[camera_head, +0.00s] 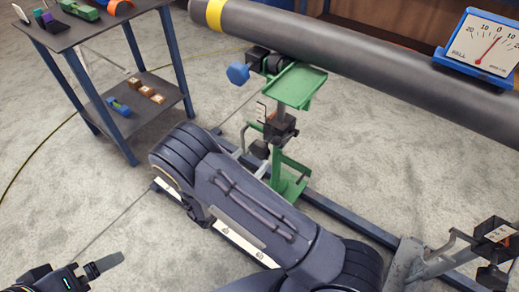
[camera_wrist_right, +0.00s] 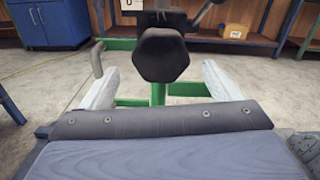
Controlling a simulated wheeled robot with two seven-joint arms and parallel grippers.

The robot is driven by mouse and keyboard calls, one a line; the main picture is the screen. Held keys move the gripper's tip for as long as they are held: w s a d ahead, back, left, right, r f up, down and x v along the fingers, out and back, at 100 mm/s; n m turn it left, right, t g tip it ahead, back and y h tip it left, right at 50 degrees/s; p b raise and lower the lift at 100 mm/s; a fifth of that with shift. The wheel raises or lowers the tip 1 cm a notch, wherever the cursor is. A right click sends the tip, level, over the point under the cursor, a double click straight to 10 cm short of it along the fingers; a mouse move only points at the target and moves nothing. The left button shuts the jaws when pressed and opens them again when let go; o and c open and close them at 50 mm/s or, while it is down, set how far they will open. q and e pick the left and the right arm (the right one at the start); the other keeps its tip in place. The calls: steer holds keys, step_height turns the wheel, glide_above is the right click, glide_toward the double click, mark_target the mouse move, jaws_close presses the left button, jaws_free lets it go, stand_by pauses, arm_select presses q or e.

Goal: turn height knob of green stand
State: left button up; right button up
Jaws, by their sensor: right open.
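The green stand (camera_head: 297,88) stands under the grey pipe in the head view, its green post and base lower down. Its dark height knob (camera_head: 260,149) is on the side facing my right gripper (camera_head: 250,160). In the right wrist view the black, many-sided knob (camera_wrist_right: 162,54) shows large, between and beyond the two pale fingers of my right gripper (camera_wrist_right: 159,72). These fingers are wide apart, with gaps on both sides of the knob; I see no contact. My left gripper (camera_head: 103,265) is partly in view at the lower left, its opening unclear.
The pipe (camera_head: 350,62) with a yellow band runs across the top, carrying a dial gauge (camera_head: 485,45). A blue knob (camera_head: 238,73) sticks out near the stand's top. A shelf cart (camera_head: 135,125) stands left. Another stand (camera_head: 490,235) is at right.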

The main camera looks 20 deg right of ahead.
mark_target(256, 153)
steer(key=x, duration=0.6)
steer(key=shift+s, duration=0.1)
steer(key=c, duration=1)
steer(key=shift+b, duration=0.3)
steer(key=shift+f+m+b, duration=0.2)
steer(key=shift+m+b, duration=0.7)
steer(key=shift+m, duration=0.4)
steer(key=m+b, duration=0.2)
steer(key=m, duration=0.1)
steer(key=shift+a+m, duration=0.1)
steer(key=shift+m, duration=0.3)
steer(key=m+b, duration=0.3)
steer(key=m, duration=0.1)
steer(key=shift+r+m+b, duration=0.15)
steer(key=shift+m+b, duration=1.1)
steer(key=shift+m, duration=0.25)
